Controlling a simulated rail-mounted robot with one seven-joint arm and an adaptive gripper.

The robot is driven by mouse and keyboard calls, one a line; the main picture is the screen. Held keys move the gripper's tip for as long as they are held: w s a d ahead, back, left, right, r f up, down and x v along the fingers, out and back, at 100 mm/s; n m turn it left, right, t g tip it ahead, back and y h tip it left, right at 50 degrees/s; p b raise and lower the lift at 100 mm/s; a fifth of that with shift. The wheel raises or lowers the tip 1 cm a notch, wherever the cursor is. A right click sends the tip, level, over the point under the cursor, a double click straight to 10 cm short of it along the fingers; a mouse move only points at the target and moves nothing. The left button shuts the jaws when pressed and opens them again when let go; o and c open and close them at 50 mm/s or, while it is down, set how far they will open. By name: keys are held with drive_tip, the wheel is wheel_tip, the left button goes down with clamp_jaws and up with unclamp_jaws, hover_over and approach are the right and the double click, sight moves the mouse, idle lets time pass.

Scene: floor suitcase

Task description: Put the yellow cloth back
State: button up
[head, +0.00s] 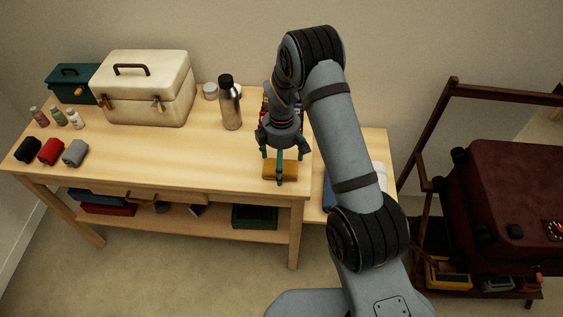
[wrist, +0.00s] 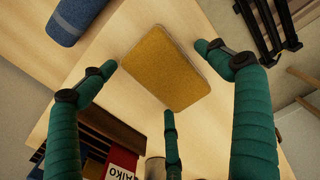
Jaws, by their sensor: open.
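The yellow cloth (head: 281,168) is a folded or rolled bundle near the front right edge of the wooden table (head: 200,165). In the wrist view the yellow cloth (wrist: 165,67) looks like a rounded rectangle, lying tilted in the picture. My gripper (head: 284,160) hangs over it, pointing down. Its three teal fingers are spread and empty. In the wrist view my gripper (wrist: 158,62) has a fingertip to each side of the cloth and a third below it in the picture. I cannot tell whether any finger touches the cloth.
Black (head: 28,149), red (head: 52,151) and grey (head: 75,153) rolled cloths lie at the table's left. A cream case (head: 145,90) and a steel flask (head: 230,105) stand behind. Books (wrist: 100,160) and a blue roll (wrist: 75,18) are near my gripper. A maroon suitcase (head: 505,200) is right.

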wheel_tip(320, 180, up, 12)
drive_tip(key=shift+r, duration=0.2)
idle(0.5)
